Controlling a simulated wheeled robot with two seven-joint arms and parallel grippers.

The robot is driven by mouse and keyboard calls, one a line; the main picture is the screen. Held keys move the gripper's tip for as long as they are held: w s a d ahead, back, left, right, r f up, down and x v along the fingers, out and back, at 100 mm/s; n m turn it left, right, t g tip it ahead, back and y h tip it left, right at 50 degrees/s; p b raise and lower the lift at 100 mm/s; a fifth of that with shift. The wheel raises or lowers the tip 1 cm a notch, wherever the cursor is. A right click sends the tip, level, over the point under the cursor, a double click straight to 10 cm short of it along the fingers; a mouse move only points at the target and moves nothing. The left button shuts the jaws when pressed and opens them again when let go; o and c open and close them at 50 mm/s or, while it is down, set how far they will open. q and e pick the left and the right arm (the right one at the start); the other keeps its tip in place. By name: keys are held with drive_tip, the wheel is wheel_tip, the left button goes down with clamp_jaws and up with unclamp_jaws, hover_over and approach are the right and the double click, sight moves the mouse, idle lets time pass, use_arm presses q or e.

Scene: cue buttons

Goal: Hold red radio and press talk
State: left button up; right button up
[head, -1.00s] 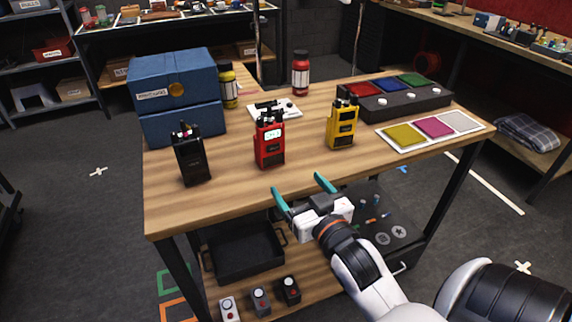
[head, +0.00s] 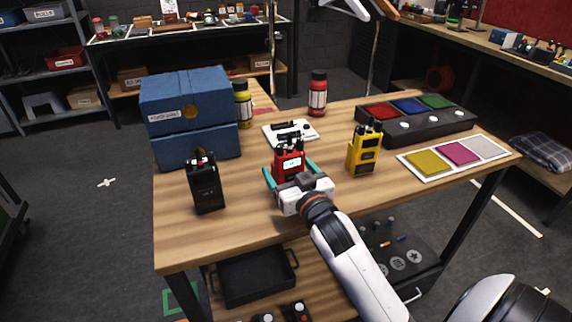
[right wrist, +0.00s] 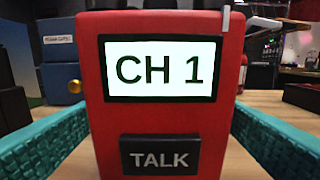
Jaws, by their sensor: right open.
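The red radio (head: 289,162) stands upright on the wooden table between a black radio (head: 205,186) and a yellow radio (head: 364,150). In the right wrist view the red radio (right wrist: 160,110) fills the middle, its screen reading CH 1. Its dark TALK button (right wrist: 160,157) sits below the screen. My right gripper (head: 289,174) is open, with one teal finger on each side of the red radio. In the right wrist view gaps show between the fingers and the radio's sides. The gripper hides the radio's lower part in the head view. My left gripper is not in view.
Blue boxes (head: 187,96) are stacked at the table's left back. A red bottle (head: 317,93) and a white pad (head: 291,133) are behind the red radio. A dark button box (head: 425,122) and a tray of coloured squares (head: 455,157) are at the right. The table front is clear.

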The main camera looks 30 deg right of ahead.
drive_tip(key=shift+w+d, duration=0.2)
drive_tip(key=shift+w, duration=0.8)
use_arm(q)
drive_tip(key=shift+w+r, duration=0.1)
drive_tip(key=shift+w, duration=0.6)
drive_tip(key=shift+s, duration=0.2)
use_arm(e)
drive_tip(key=c, duration=1.2)
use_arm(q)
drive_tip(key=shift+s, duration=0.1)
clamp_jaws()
use_arm(e)
drive_tip(key=o, duration=1.2)
